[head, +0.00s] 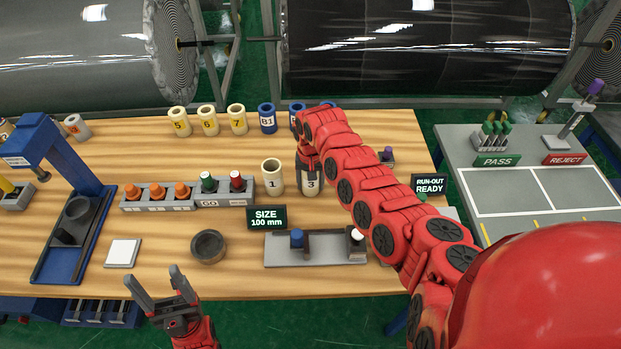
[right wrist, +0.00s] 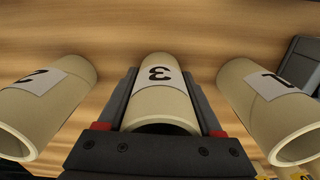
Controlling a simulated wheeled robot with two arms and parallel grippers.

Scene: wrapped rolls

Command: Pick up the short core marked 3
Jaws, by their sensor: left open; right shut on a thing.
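The short core marked 3 (head: 310,184) is a cream tube with a white label, upright on the wooden table in the head view. In the right wrist view the core marked 3 (right wrist: 158,90) sits between the dark fingers. My right gripper (head: 310,165) is shut on it; the arm hides part of its top. The core marked 1 (head: 272,176) stands just left of it, apart. It also shows in the right wrist view (right wrist: 270,105). Another cream core (right wrist: 45,105) stands on the other side there. My left gripper (head: 158,298) is open and empty near the table's front edge.
A black SIZE 100 mm sign (head: 267,218) and a grey fixture (head: 315,248) stand in front. A rack with orange plugs (head: 158,196) is to the left. Yellow-marked cores (head: 208,120) and blue cores (head: 267,118) line the back. Bare wood (head: 150,260) shows at front left.

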